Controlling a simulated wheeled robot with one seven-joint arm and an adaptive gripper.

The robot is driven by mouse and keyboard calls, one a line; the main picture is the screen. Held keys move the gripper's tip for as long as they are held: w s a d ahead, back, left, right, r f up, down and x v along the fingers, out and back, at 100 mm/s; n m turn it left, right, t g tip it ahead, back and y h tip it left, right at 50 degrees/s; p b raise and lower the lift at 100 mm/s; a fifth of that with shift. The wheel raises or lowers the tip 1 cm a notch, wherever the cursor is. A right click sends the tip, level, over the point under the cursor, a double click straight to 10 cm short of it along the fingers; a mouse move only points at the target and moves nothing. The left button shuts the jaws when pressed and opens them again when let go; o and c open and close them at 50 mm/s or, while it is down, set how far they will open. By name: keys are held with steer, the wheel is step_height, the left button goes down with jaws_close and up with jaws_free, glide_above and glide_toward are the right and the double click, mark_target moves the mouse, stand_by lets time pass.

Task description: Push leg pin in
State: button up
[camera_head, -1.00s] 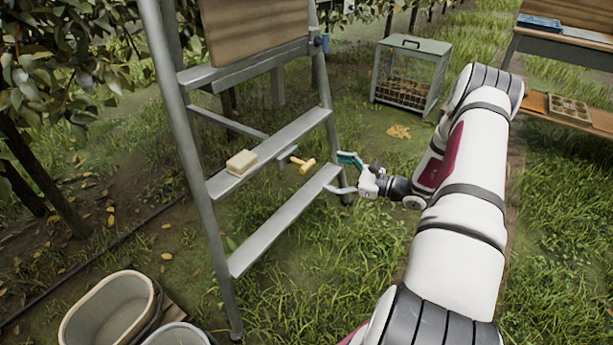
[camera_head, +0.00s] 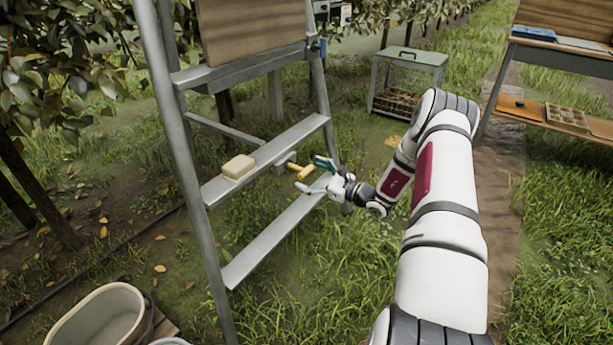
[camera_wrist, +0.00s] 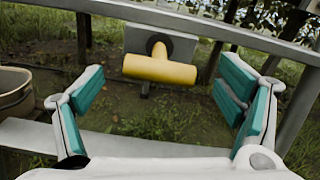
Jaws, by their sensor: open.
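The leg pin has a yellow T-shaped handle (camera_head: 300,171) and sticks out of a grey bracket (camera_head: 283,163) under the ladder's middle step (camera_head: 300,130). In the wrist view the yellow handle (camera_wrist: 160,69) lies crosswise in front of the grey bracket (camera_wrist: 190,46), with a dark collar behind it. My gripper (camera_head: 317,177) is open at the right of the handle. In the wrist view its teal finger pads (camera_wrist: 163,100) stand wide apart to the left and right of the handle, which is a little beyond them. Nothing is between the pads.
A cream block (camera_head: 238,167) lies on the middle step. The lower step (camera_head: 270,240) is below my gripper. A wire crate (camera_head: 405,85) and a bench (camera_head: 560,50) stand behind. A tub (camera_head: 95,318) is at the front left.

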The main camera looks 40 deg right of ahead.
mark_target(288, 164)
steer(key=shift+x, duration=0.9)
steer(key=c, duration=1.6)
steer(key=b+x, duration=0.1)
steer(key=x, duration=0.3)
steer(key=shift+w+r, duration=0.1)
steer(key=shift+w, duration=0.15)
steer(key=o, duration=1.6)
steer(key=shift+a, duration=0.1)
steer(key=v, duration=1.2)
